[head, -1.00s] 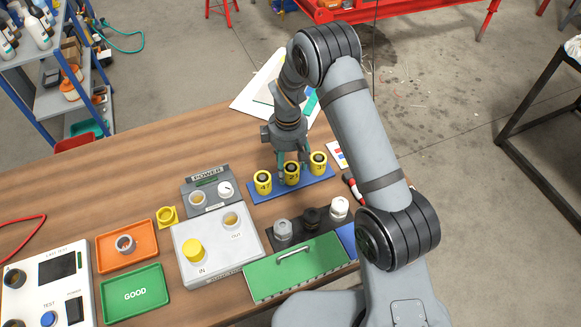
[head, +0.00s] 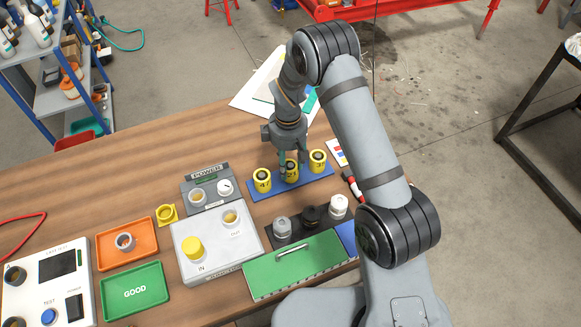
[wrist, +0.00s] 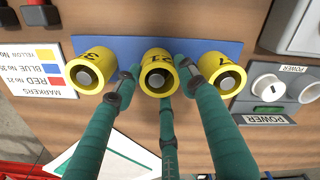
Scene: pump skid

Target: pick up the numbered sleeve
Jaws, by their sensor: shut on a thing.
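Three yellow numbered sleeves stand upright in a row on a blue strip (head: 254,191), each with a dark and grey round core showing in its top. The middle sleeve (wrist: 156,74) reads 21 in the wrist view; in the head view (head: 291,178) my fingers partly cover it. My gripper (wrist: 158,68) is shut on this middle sleeve, with green fingers on both sides of it. The sleeve still stands in the row on the strip. The other sleeves are at the left (head: 262,181) and right (head: 318,161) in the head view; their numbers are only partly readable.
The neighbouring sleeves stand close to my fingers. A green lid (head: 294,268) and several fittings are in front. A marker card (wrist: 40,72) lies beside the strip.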

